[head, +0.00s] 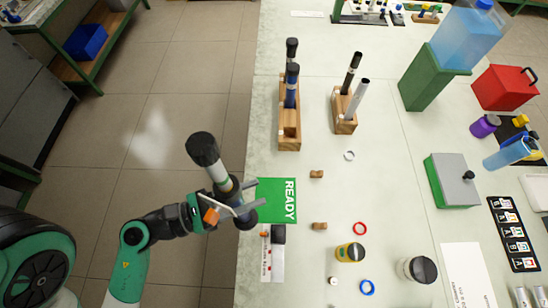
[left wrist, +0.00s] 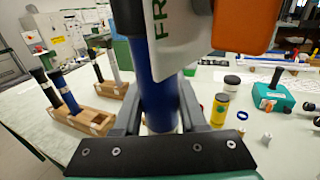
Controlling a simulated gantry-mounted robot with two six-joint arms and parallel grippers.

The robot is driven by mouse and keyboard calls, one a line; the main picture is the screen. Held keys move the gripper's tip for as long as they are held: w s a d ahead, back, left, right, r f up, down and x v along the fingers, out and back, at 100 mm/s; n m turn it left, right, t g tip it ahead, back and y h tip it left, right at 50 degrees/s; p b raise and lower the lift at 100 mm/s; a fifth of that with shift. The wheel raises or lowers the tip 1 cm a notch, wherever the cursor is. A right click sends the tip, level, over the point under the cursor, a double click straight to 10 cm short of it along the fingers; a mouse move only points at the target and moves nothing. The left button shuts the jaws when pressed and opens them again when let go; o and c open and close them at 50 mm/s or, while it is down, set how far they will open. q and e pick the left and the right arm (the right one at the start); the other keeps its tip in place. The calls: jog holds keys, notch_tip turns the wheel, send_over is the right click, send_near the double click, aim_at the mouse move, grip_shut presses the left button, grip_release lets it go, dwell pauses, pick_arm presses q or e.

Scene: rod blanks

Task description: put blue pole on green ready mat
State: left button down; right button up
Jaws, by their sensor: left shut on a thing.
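My left gripper (head: 238,206) is shut on a blue pole (head: 223,184), which also shows between the fingers in the left wrist view (left wrist: 157,85). The pole has a black top with a pale band and is tilted in the head view. The green READY mat (head: 275,193) lies flat at the table's left edge. The gripper and the pole's lower end are at the mat's left side. I cannot tell whether the pole touches the mat or table. A white tag with green letters (left wrist: 180,35) hides part of the pole. My right gripper is out of view.
A wooden rack (head: 289,143) beyond the mat holds dark-topped poles, one blue. A second rack (head: 344,124) holds a black and a silver pole. Small wooden pieces, rings and a yellow jar (head: 350,252) lie right of the mat. A black object (head: 278,234) is just below it.

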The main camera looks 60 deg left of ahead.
pick_arm(q)
jog(key=w+a+f+b, duration=0.3)
jog(key=w+f+b, duration=0.6)
jog(key=w+f, duration=0.4)
jog(key=shift+w+a, duration=0.2)
jog(key=shift+w, duration=0.05)
jog(key=shift+f, duration=0.15)
jog(key=shift+c, duration=2.3)
grip_release()
